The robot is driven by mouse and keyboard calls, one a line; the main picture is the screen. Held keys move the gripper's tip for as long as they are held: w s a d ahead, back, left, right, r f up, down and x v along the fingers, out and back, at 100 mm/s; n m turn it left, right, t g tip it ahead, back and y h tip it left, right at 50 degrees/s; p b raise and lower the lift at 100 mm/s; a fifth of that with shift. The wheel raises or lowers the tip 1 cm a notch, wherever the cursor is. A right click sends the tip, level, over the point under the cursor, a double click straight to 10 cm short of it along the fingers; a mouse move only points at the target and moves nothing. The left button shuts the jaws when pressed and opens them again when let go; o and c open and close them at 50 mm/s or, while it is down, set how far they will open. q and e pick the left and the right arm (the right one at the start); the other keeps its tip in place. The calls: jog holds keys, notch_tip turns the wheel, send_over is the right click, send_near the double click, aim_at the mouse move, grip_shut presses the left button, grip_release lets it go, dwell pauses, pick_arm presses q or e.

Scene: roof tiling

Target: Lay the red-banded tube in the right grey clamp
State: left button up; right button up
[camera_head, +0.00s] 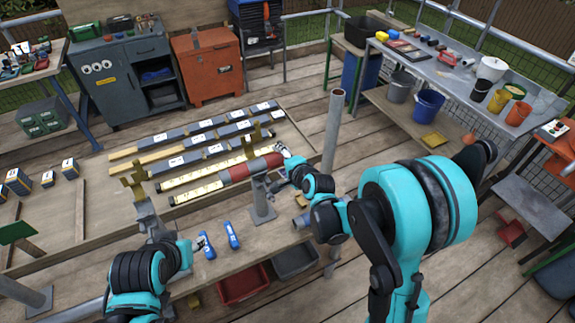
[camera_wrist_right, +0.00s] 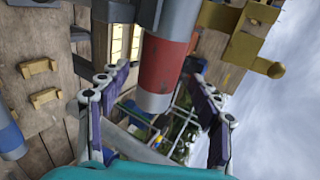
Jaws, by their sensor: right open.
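The red-banded tube (camera_head: 238,172) lies roughly level at the top of the right grey clamp's stand (camera_head: 261,201). Whether it sits fully in the clamp's jaws is hard to tell. In the right wrist view the tube's red band (camera_wrist_right: 165,65) and grey end show between my fingers, with gaps on both sides. My right gripper (camera_head: 279,180) is open around the tube's end, apart from it. Another stand (camera_head: 150,218) is at the left. My left gripper (camera_head: 201,243) is low near two blue objects; its fingers are too small to read.
A yellow bracket (camera_head: 136,181) rises at the left, and another (camera_wrist_right: 250,35) is close beside the tube in the right wrist view. An upright grey pipe (camera_head: 333,125) stands right of the clamp. Red (camera_head: 243,284) and grey bins are below the bench's front edge.

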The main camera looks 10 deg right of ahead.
jog(key=v, duration=1)
jog(key=shift+s+r, duration=0.2)
jog(key=shift+s, duration=0.1)
jog(key=shift+d, duration=0.1)
jog(key=s+d+f+n+g+h+b, duration=0.2)
jog(key=s+d+f+n+b, duration=0.1)
jog(key=s+n, duration=0.4)
jog(key=s+d+f+n+g+h+b, duration=0.1)
jog(key=s+d+f+n+g+b, duration=0.1)
jog(key=s+n, duration=0.5)
jog(key=s+d+f+b, duration=0.1)
jog(key=s+d+b, duration=0.1)
jog(key=s, duration=0.3)
jog(key=shift+s+g+h, duration=0.3)
jog(key=shift+g+h, duration=0.1)
